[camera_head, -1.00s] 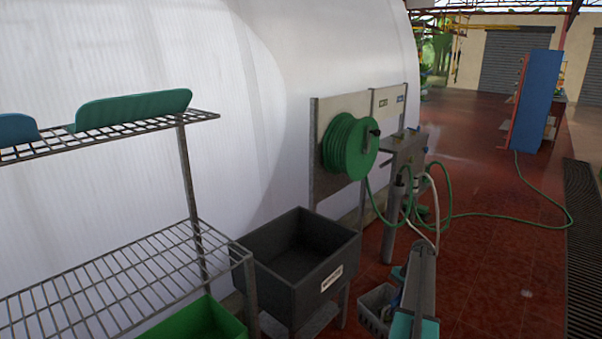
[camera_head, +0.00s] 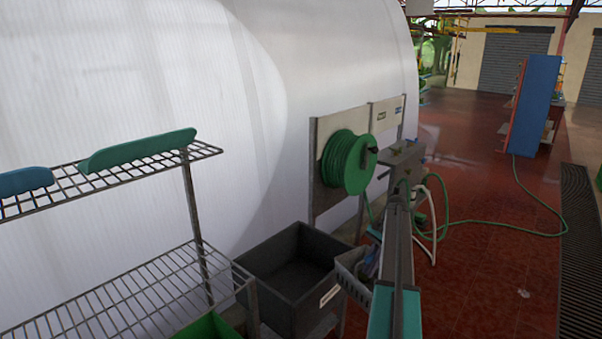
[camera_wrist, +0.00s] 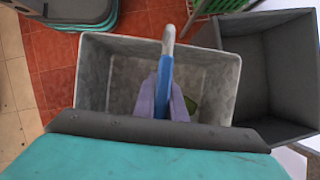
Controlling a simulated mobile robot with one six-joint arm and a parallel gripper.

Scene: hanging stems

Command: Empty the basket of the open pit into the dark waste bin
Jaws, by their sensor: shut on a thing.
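The light grey basket (camera_head: 352,276) hangs from my gripper just right of the dark waste bin (camera_head: 283,282) in the head view. In the wrist view the basket (camera_wrist: 108,82) is upright below the jaws. My gripper (camera_wrist: 164,88) is shut on its blue and grey handle (camera_wrist: 168,45), with a mauve finger on each side. Something green (camera_wrist: 191,104) shows low inside the basket; the jaws hide most of the inside. The bin (camera_wrist: 272,62) stands open beside the basket, on the right of the wrist view. The part of its floor I see looks bare.
A wire rack (camera_head: 120,290) with a green crate (camera_head: 210,327) stands left of the bin. A green hose reel (camera_head: 347,163) hangs behind, its hose (camera_head: 510,232) lying on the red floor. A grey sink stand (camera_head: 405,158) is beyond my arm.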

